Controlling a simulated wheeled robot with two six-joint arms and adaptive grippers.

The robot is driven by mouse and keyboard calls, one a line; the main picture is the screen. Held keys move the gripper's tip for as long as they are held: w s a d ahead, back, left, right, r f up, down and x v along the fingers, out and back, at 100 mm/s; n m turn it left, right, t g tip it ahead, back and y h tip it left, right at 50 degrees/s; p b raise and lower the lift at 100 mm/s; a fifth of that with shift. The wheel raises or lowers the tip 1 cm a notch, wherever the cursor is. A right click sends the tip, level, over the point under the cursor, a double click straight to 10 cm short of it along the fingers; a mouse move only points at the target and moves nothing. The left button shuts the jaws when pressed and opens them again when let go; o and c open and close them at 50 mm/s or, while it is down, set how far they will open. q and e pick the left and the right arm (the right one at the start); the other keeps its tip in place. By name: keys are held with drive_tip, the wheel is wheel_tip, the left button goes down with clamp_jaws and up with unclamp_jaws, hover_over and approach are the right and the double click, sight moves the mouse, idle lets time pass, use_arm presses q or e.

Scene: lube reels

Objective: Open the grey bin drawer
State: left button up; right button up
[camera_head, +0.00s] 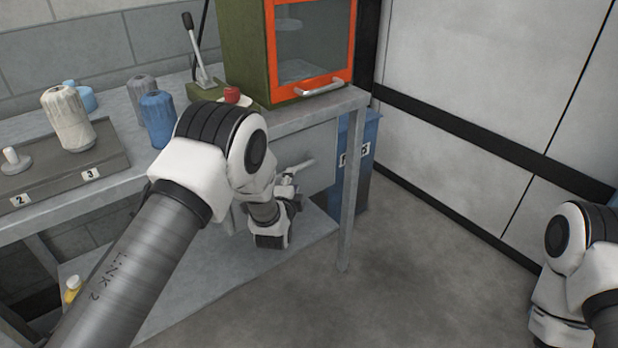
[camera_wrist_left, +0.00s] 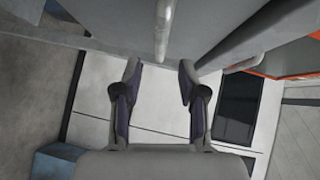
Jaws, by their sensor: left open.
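The grey bin drawer (camera_head: 318,150) is under the right end of the grey table, and its front looks shut. A pale bar handle (camera_head: 300,166) sticks out from its front. In the left wrist view the handle (camera_wrist_left: 163,28) comes down from the grey drawer front (camera_wrist_left: 110,22), its near end in line with the gap between the fingertips. My left gripper (camera_wrist_left: 158,70) is open and empty, with a finger on either side of that line; I cannot tell whether it touches. In the head view my left gripper (camera_head: 287,182) is at the handle, partly hidden by my wrist. My right gripper is out of view.
The table (camera_head: 112,190) carries several thread spools, a lever press (camera_head: 200,72) and a green cabinet with an orange door (camera_head: 310,50). A blue bin (camera_head: 365,160) stands behind the table leg (camera_head: 350,215). The floor (camera_head: 420,270) in front is clear.

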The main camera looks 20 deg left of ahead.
use_arm(q)
drive_tip(key=w, duration=0.4)
drive_tip(key=w+a+f, duration=0.1)
drive_tip(key=w, duration=0.1)
drive_tip(key=shift+w, duration=0.4)
drive_tip(key=shift+w+a, duration=0.1)
drive_tip(key=shift+w, duration=0.25)
drive_tip(key=shift+c, duration=0.3)
clamp_jaws()
